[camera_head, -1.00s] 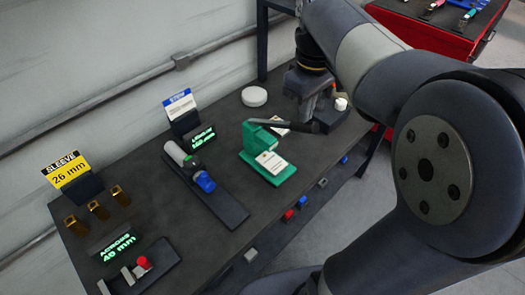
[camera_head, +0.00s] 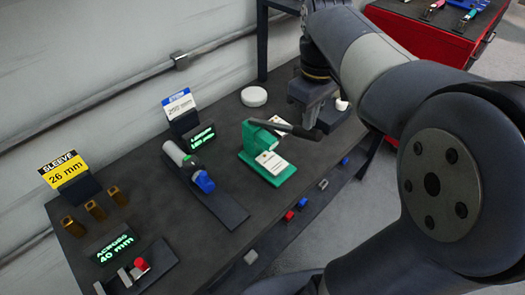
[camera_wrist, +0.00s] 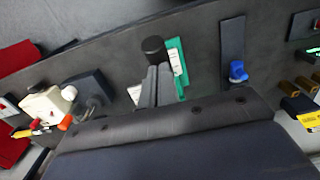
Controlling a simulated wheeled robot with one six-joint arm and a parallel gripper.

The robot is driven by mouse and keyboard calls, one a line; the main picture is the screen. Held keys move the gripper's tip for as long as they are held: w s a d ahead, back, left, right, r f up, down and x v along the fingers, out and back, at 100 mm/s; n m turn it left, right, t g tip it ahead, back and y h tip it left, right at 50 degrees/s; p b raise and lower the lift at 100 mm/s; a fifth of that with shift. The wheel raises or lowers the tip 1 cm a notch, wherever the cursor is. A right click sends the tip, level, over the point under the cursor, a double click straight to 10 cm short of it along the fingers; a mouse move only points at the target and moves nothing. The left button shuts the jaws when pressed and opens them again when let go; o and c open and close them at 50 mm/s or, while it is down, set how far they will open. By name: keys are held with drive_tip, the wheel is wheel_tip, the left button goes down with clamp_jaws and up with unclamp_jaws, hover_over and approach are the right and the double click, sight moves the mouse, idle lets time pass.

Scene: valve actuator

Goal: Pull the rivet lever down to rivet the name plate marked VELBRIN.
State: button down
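The green rivet press (camera_head: 252,140) stands on the dark bench in the head view, and its green side shows in the wrist view (camera_wrist: 180,75). Its dark rivet lever (camera_head: 290,128) slants slightly down to the right. A pale name plate (camera_head: 270,162) lies on the press base; its lettering is too small to read. My gripper (camera_head: 311,120) is over the lever's outer end, pointing down. In the wrist view my gripper's fingers (camera_wrist: 156,70) lie close together with no clear gap, beside the lever's black grip (camera_wrist: 153,48). Whether they touch it is hard to tell.
A holder with a blue-capped cylinder (camera_head: 202,182) stands left of the press. Green-lit displays, a yellow SLEEVE sign (camera_head: 62,168) and brass sleeves (camera_head: 95,210) are further left. A white round disc (camera_head: 254,96) lies behind. A red cabinet (camera_head: 420,38) stands beyond the bench.

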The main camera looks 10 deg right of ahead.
sight(313, 130)
drive_tip(key=shift+s+d+f, duration=0.1)
drive_tip(key=shift+s+f, duration=0.1)
drive_tip(key=shift+f, duration=0.35)
drive_tip(key=shift+s+d+f+b, duration=0.15)
drive_tip(key=shift+f+b, duration=0.3)
drive_tip(key=shift+s+d+f+b, duration=0.1)
drive_tip(key=shift+s+f+b, duration=0.05)
drive_tip(key=shift+f+b, duration=0.3)
drive_tip(key=shift+f, duration=0.1)
drive_tip(key=shift+s+d+f+b, duration=0.15)
drive_tip(key=shift+f+b, duration=0.2)
drive_tip(key=shift+f, duration=0.2)
drive_tip(key=shift+s+d+f+b, duration=0.1)
drive_tip(key=shift+s+f+b, duration=0.05)
drive_tip(key=shift+f+b, duration=0.3)
drive_tip(key=shift+f, duration=0.1)
drive_tip(key=shift+s+f+b, duration=0.15)
drive_tip(key=shift+f+b, duration=0.5)
drive_tip(key=shift+f, duration=0.5)
